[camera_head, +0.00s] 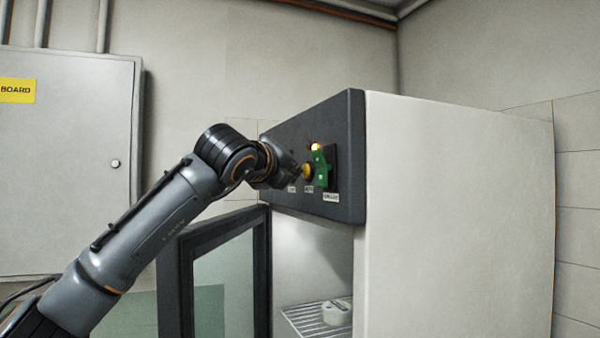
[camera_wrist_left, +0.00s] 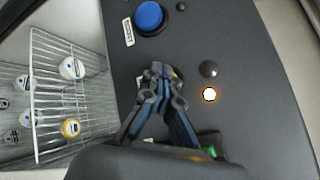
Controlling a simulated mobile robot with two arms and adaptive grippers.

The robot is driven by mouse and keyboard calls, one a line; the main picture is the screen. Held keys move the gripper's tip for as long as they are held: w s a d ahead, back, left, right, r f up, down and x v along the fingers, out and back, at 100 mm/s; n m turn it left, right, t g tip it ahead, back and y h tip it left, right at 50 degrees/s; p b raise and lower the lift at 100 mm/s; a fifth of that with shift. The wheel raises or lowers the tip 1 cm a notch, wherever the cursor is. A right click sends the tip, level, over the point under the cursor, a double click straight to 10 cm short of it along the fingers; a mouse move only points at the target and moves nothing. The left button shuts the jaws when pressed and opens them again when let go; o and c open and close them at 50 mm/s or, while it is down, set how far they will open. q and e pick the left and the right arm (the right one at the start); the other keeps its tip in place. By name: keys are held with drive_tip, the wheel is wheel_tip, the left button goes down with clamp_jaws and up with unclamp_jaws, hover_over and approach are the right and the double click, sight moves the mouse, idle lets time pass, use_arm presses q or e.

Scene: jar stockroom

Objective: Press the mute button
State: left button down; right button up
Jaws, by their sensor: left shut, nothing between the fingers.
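A green switch (camera_head: 322,168) is right of the yellow button, near a lit lamp (camera_wrist_left: 209,94) and a small dark knob (camera_wrist_left: 208,69). The glass door (camera_head: 222,280) stands open below; the wire shelf (camera_wrist_left: 45,100) holds several jars. A grey wall box (camera_head: 70,170) is at left.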

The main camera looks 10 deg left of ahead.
idle(0.3)
use_arm(q)
drive_tip(key=shift+s+a+b, duration=0.5)
drive_tip(key=shift+a+b, duration=0.15)
drive_tip(key=shift+b, duration=0.1)
drive_tip(key=shift+a+f, duration=0.1)
drive_tip(key=s+a+b, duration=0.1)
drive_tip(key=a, duration=0.1)
drive_tip(key=s+a+b, duration=0.1)
drive_tip(key=a, duration=0.1)
drive_tip(key=shift+s+b, duration=0.3)
drive_tip(key=shift+s, duration=0.1)
